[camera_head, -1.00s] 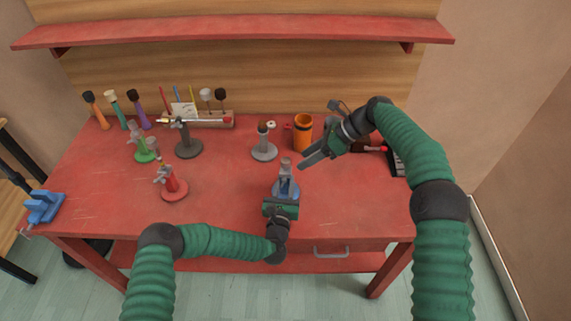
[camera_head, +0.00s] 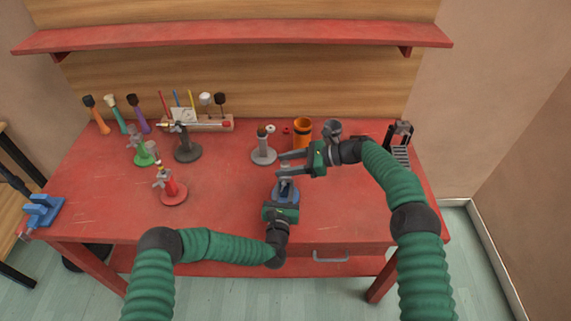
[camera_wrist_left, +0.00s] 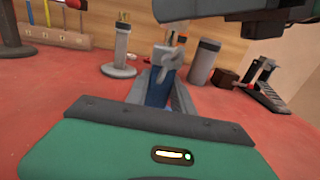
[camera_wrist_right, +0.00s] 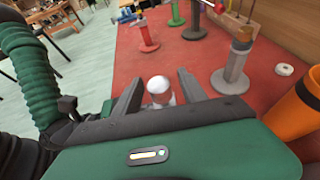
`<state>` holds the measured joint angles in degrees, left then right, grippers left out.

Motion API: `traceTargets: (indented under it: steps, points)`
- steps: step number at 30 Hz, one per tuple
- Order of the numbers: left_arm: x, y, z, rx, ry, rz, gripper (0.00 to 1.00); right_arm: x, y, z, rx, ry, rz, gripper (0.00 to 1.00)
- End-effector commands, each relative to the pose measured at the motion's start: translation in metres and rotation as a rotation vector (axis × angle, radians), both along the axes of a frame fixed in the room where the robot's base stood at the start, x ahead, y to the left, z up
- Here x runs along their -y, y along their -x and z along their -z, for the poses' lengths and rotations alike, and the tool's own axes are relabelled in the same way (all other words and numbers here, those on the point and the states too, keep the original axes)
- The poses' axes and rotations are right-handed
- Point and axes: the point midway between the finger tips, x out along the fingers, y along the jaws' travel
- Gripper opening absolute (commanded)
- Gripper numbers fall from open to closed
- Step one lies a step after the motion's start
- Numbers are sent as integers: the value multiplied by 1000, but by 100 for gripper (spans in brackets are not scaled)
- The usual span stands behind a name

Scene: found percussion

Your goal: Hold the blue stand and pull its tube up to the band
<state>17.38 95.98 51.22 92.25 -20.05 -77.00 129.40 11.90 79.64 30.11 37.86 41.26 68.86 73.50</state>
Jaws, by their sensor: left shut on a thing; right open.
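The blue stand (camera_head: 291,197) is near the front middle of the red table, partly hidden by my grippers. My left gripper (camera_head: 285,190) is shut on it from the front; its blue body (camera_wrist_left: 157,94) shows between the fingers in the left wrist view, with a grey clamp part above. My right gripper (camera_head: 281,163) is open, just above and behind the stand's top. In the right wrist view a pale rounded tube top (camera_wrist_right: 159,86) sits between the open fingers, with gaps on both sides. I cannot make out the band on the tube.
A grey stand (camera_head: 264,155) and an orange cup (camera_head: 303,131) stand behind my right gripper. Red (camera_head: 173,193), green (camera_head: 144,157) and dark (camera_head: 188,149) stands are at the left. A mallet rack (camera_head: 205,125) is at the back. The table's front right is clear.

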Motion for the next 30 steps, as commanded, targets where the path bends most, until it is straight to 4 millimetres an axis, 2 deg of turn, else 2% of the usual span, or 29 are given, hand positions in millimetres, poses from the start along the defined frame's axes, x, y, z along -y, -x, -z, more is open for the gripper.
traceTargets:
  steps: [7, 18, 30]
  points:
    - [1, 0, 0, -1, 0, 2, 0, -1, 0, 1, 0, 0, 1, 49]
    - [1, 1, 0, -1, 0, 3, 0, -1, -1, 0, 1, 1, 3, 1]
    - [2, 1, 0, 0, 0, 4, 0, 0, -2, 0, 3, 1, 7, 0]
